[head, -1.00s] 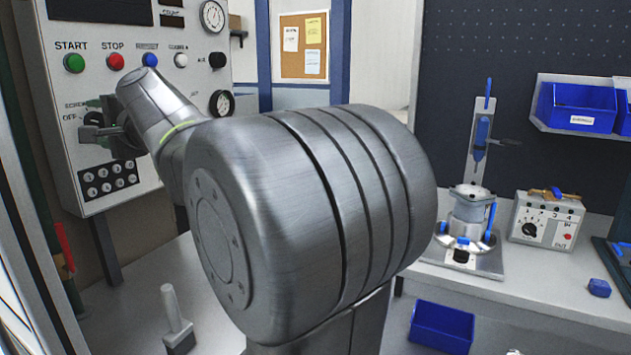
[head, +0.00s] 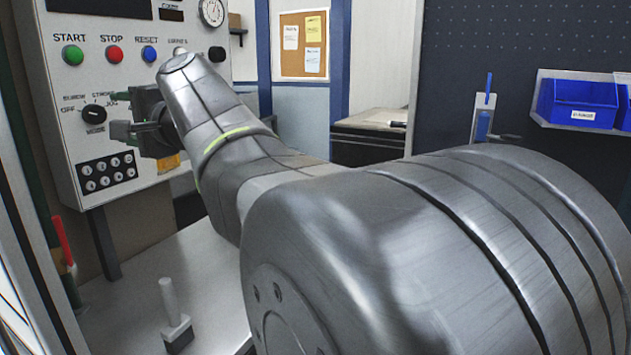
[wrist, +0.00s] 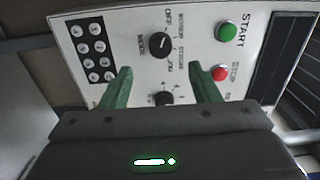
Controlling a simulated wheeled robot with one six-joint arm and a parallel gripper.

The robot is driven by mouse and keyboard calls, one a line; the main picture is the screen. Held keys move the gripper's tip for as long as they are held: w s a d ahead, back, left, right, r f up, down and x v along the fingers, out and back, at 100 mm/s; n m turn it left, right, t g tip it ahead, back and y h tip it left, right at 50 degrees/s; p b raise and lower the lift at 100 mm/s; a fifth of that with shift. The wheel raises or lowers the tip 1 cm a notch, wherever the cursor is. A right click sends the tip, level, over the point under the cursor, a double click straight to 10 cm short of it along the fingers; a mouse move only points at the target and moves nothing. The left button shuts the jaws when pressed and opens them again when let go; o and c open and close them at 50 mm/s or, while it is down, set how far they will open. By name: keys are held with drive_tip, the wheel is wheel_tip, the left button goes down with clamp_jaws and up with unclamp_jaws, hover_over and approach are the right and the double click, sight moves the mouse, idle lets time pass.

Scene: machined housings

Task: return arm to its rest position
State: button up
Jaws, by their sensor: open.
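My gripper (head: 122,131) is in front of the control panel (head: 68,170) at the left in the head view. In the wrist view my gripper (wrist: 161,82) shows two green fingers, apart and empty. The panel's knobs and buttons show beyond the fingers, and one black knob (wrist: 165,98) appears between them in the picture. I cannot tell the exact distance to the panel. The mode knob (head: 94,114) shows clear of the gripper in the head view. My arm links fill the middle and right of the head view.
A green button (head: 73,55), a red button (head: 115,54) and a blue button (head: 148,53) line the panel. A grey handle (head: 172,305) stands on the bench below. A blue bin (head: 577,104) sits on a shelf at the right. My arm hides much of the right bench.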

approach(98, 113)
drive_tip(key=p+x, duration=0.1)
drive_tip(key=x, duration=0.7)
drive_tip(key=shift+s+a+f+p, duration=0.15)
drive_tip(key=shift+a+p, duration=0.15)
drive_tip(key=shift+p, duration=0.1)
drive_tip(key=shift+a+r+m+p, duration=0.15)
drive_tip(key=shift+r+m+p, duration=0.1)
drive_tip(key=shift+m+p, duration=0.2)
drive_tip(key=shift+r+m+p, duration=0.1)
drive_tip(key=shift+m+p, duration=0.75)
drive_tip(key=shift+p, duration=0.1)
drive_tip(key=m+p, duration=0.2)
drive_tip(key=m, duration=0.1)
drive_tip(key=shift+p, duration=0.3)
drive_tip(key=m+p, duration=0.4)
drive_tip(key=shift+m, duration=0.3)
drive_tip(key=m+p, duration=0.5)
drive_tip(key=shift+w+d, duration=0.2)
drive_tip(key=shift+w, duration=0.05)
drive_tip(key=shift+m+p, duration=1)
